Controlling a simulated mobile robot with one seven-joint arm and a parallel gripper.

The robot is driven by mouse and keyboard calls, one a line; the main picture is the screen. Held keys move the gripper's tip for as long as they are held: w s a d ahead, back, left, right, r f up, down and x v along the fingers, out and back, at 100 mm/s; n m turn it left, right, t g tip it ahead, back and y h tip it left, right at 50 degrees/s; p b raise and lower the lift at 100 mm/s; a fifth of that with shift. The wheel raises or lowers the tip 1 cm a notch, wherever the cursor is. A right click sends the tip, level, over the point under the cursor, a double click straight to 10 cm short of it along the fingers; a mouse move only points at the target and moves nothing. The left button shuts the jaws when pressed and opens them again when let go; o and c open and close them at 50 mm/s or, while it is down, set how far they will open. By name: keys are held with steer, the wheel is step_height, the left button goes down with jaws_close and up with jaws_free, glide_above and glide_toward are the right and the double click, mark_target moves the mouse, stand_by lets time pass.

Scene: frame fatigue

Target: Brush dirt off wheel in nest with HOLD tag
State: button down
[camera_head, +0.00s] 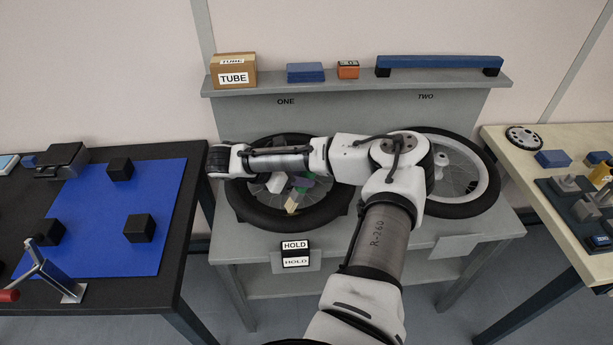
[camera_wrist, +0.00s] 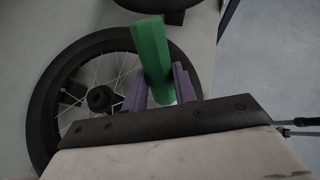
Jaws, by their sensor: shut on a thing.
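The left wheel (camera_head: 240,205), a black tyre with spokes, lies in the nest marked ONE. A white tag block reading HOLD (camera_head: 295,252) stands at the bench front below it. My gripper (camera_head: 302,186) is over this wheel, its purple fingers shut on a green brush (camera_head: 303,181) with a tan end (camera_head: 292,203) pointing at the wheel's near side. In the wrist view the green brush (camera_wrist: 151,55) sits between the purple fingers (camera_wrist: 160,88), above the tyre (camera_wrist: 45,85) and spokes. A dark patch (camera_wrist: 72,92) shows near the hub; I cannot tell if it is dirt. Contact is unclear.
A second wheel (camera_head: 462,208) lies in nest TWO, partly behind my arm. A shelf (camera_head: 340,88) behind carries a TUBE box (camera_head: 233,72), blue blocks and a long blue bar (camera_head: 440,62). Side tables with a blue mat (camera_head: 100,225) and parts (camera_head: 553,158) flank the bench.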

steer(key=shift+d+f, duration=0.1)
steer(key=shift+d, duration=1.05)
steer(key=shift+a, duration=1.2)
steer(key=shift+r, duration=0.2)
steer(key=shift+r, duration=2.95)
steer(key=shift+r, duration=0.1)
steer(key=shift+r, duration=1.4)
